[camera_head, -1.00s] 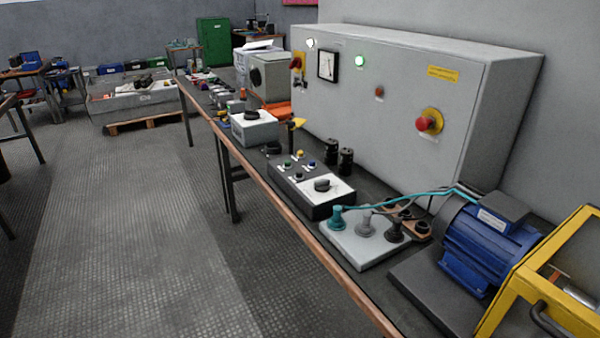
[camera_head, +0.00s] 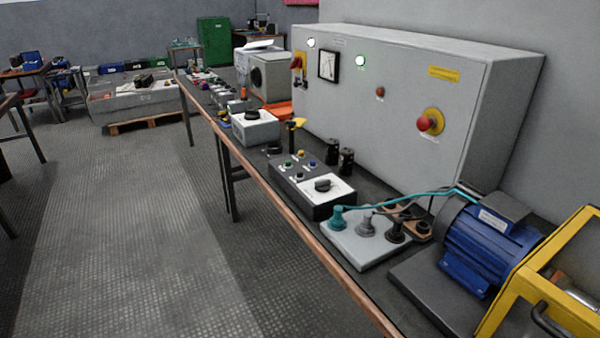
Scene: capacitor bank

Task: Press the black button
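A dark control box (camera_head: 322,208) lies on the long workbench in the head view. Its sloped top carries a few small buttons: a green button (camera_head: 288,163), a yellow button (camera_head: 300,153), a blue button (camera_head: 312,163) and a black button (camera_head: 298,176) nearest the front. A white panel with a black rotary knob (camera_head: 322,185) is on the right part of the box. The black button is small and its details are hard to make out. Neither of my grippers is in view.
Behind the box stands a big grey cabinet (camera_head: 395,125) with a red emergency knob (camera_head: 429,122). To the right are a terminal board (camera_head: 362,242) with cables, a blue motor (camera_head: 487,243) and a yellow frame (camera_head: 545,270). The floor (camera_head: 130,240) left of the bench (camera_head: 290,235) is clear.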

